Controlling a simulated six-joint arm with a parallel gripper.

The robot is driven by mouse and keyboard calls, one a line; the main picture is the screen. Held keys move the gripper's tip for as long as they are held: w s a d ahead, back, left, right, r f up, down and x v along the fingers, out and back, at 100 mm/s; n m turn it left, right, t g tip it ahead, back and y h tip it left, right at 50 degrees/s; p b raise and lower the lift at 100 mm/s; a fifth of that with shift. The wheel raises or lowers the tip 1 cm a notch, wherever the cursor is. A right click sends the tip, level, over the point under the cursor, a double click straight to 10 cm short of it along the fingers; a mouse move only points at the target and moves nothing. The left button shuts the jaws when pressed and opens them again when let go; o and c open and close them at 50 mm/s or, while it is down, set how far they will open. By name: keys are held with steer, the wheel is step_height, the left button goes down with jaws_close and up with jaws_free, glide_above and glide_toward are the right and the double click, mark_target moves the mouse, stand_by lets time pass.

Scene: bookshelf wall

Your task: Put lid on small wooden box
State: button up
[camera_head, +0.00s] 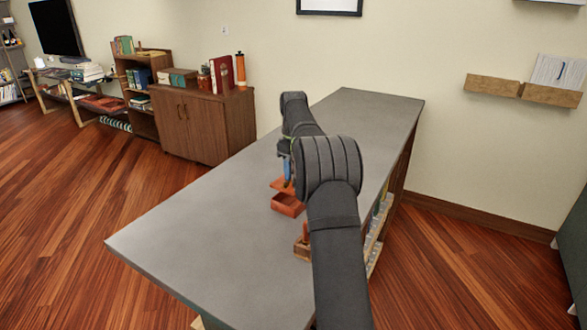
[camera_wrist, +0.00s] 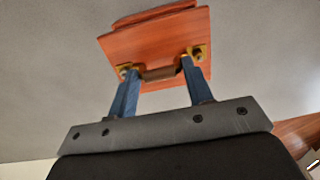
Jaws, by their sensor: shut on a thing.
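A small reddish wooden box (camera_head: 287,206) stands open-topped on the grey counter, with its dark inside showing in the head view. The flat reddish lid (camera_head: 280,184) is just beyond the box, apart from it in the picture. My gripper (camera_wrist: 158,68) is shut on the brown handle (camera_wrist: 158,74) of the lid, one blue finger at each side. The square lid plate (camera_wrist: 150,42) fills the upper middle of the wrist view. In the head view my arm hides part of the gripper and the lid's right side.
The grey counter (camera_head: 200,235) has free room left of the box. A small wooden item (camera_head: 301,248) sits nearer the front, partly behind my arm. Shelf items show below the counter's right edge. A brown cabinet (camera_head: 195,125) stands against the back wall.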

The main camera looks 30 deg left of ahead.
steer(key=shift+f, duration=0.4)
steer(key=shift+f, duration=1.8)
steer(key=o, duration=1.9)
steer(key=shift+r, duration=3.5)
steer(key=shift+f, duration=0.15)
